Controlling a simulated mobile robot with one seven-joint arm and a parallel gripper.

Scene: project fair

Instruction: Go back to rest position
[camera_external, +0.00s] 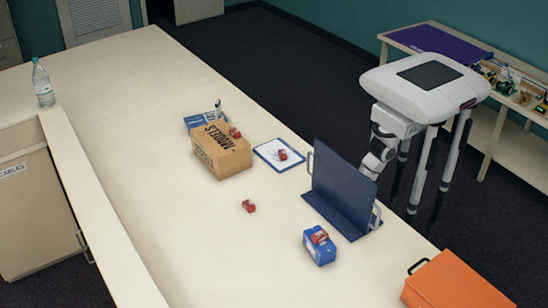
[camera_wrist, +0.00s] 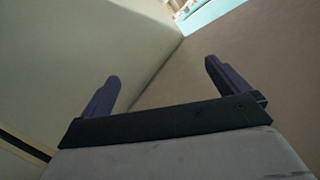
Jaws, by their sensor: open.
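My gripper (camera_wrist: 165,86) shows in the wrist view with its two dark fingers spread apart and nothing between them. Beyond the fingers are plain pale and brownish surfaces meeting at an edge, and I cannot tell what they belong to. In the external view my white body stands at the right, on the far side of the long table (camera_external: 130,150). My arm reaches down behind the upright blue panel (camera_external: 345,187), which hides my gripper there. I cannot tell whether the arm touches the panel.
Near the panel are a clipboard (camera_external: 268,150), a cardboard box (camera_external: 222,158), a blue box (camera_external: 319,254) and an orange case (camera_external: 450,283). Several small red objects lie around, one on bare table (camera_external: 248,206). A bottle (camera_external: 42,84) stands far left. The table's left half is mostly clear.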

